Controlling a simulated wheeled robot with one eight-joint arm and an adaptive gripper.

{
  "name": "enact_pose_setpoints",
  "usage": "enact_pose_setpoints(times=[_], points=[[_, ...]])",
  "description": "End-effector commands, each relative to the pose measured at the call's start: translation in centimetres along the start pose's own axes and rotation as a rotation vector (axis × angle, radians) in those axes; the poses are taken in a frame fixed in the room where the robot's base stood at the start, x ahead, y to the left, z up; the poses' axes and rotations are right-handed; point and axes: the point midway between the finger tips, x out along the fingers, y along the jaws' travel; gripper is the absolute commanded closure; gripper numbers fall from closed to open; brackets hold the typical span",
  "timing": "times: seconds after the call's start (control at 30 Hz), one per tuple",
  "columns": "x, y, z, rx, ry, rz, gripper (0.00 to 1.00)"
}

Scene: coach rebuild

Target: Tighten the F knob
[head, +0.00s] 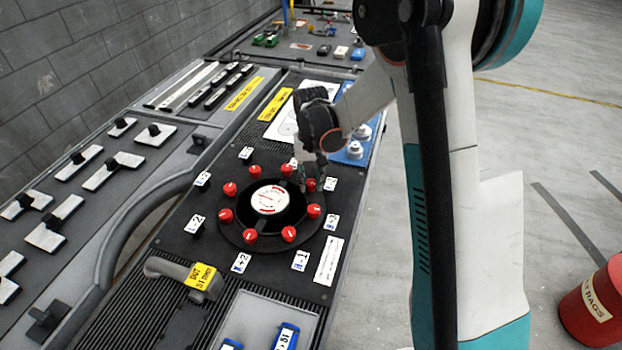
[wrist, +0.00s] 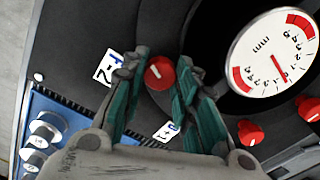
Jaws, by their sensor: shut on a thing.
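A round black dial plate (head: 231,228) with a white-faced gauge (head: 270,199) at its middle carries a ring of several red knobs on the dark panel. My gripper (head: 309,178) reaches down to the ring's upper right side. In the wrist view its teal-padded fingers stand on both sides of one red knob (wrist: 159,73) and are shut on it. The gauge (wrist: 272,52) shows at right. A white label ending in 2 (wrist: 110,67) lies beside the left finger, and another label (wrist: 167,131) is partly hidden between the fingers. I cannot read the letter of the held knob.
Neighbouring red knobs (wrist: 250,133) stand close to my right finger. A blue strip with silver knobs (wrist: 44,130) lies beside the panel. A grey handle (head: 165,268) with a yellow tag is at the front. A red bin (head: 590,310) stands on the floor at right.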

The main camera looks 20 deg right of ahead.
Motion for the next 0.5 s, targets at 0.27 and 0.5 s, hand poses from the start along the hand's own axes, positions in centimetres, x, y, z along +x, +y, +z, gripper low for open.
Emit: enact_pose_setpoints(times=[0.27, 0.5], points=[[-0.01, -0.01, -0.02, 0.223, 0.001, 0.000, 0.96], [-0.01, -0.01, -0.02, 0.350, 0.001, 0.000, 0.96]])
